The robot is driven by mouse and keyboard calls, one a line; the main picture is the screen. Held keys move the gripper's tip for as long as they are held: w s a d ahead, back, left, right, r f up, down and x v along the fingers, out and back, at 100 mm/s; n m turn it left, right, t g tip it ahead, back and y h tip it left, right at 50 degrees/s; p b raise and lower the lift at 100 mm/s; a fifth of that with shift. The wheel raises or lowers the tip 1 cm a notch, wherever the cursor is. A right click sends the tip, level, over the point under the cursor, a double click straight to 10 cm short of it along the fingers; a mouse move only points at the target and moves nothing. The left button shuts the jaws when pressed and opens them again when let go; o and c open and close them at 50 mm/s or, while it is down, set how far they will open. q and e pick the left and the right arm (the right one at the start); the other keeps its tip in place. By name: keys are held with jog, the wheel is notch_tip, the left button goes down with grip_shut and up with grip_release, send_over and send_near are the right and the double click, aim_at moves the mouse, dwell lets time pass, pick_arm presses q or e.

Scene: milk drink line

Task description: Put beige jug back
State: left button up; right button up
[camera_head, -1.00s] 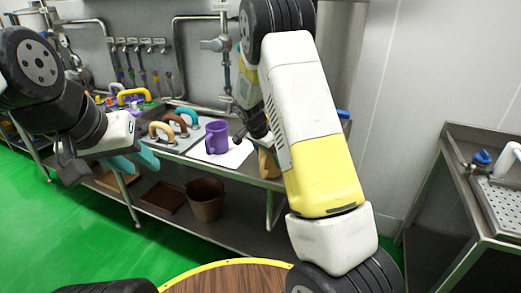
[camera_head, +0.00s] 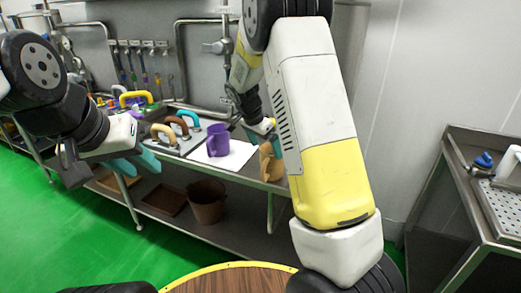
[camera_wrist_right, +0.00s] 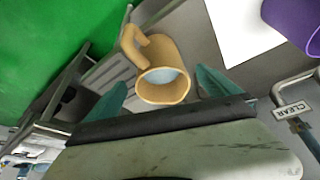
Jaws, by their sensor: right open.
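The beige jug (camera_head: 267,165) stands near the right end of the steel table, partly hidden behind my right arm. In the right wrist view the beige jug (camera_wrist_right: 163,84) shows its open mouth, pale inside, with its handle toward the upper left. My right gripper (camera_head: 262,127) is above the jug. In the wrist view the teal fingers of my right gripper (camera_wrist_right: 162,88) are spread, one on each side of the jug, and not closed on it. My left gripper (camera_head: 136,163) is empty in front of the table, its teal fingers apart.
A purple jug (camera_head: 217,141) stands on a white mat (camera_head: 238,155), left of the beige jug. Tools with coloured handles (camera_head: 180,127) lie further left on the table. A brown bucket (camera_head: 206,203) is on the lower shelf. Another steel table (camera_head: 450,215) is at the right.

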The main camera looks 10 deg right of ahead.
jog(key=s+r+n+t+y, duration=0.1)
jog(key=s+r+n+y, duration=0.4)
jog(key=s+r, duration=1.05)
jog(key=s+a+r+n+t, duration=0.1)
jog(key=s+n, duration=0.2)
jog(key=s, duration=0.4)
jog(key=s+r+n+t, duration=0.1)
jog(key=s+n, duration=0.3)
jog(key=s, duration=0.4)
jog(key=shift+s+a+t+y, duration=0.3)
jog(key=shift+a+t+y, duration=0.05)
jog(key=shift+t+y, duration=0.05)
